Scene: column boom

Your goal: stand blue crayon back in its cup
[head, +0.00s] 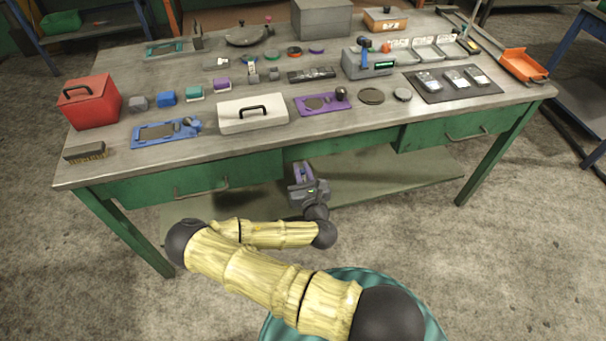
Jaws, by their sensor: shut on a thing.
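My gripper (303,175) is low in front of the green workbench, below the front edge of its top, over the lower shelf area. I cannot pick out the blue crayon elsewhere. I cannot tell for certain which item is its cup; a small upright grey holder (253,74) stands near the middle of the bench top among other small things.
The bench top (205,152) is crowded. A red box (90,103), a white handled case (252,115), a blue plate (165,132), a purple plate (318,104) and a brush (85,152) lie along the front. An orange tray (523,65) is at right. The green drawers have protruding handles.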

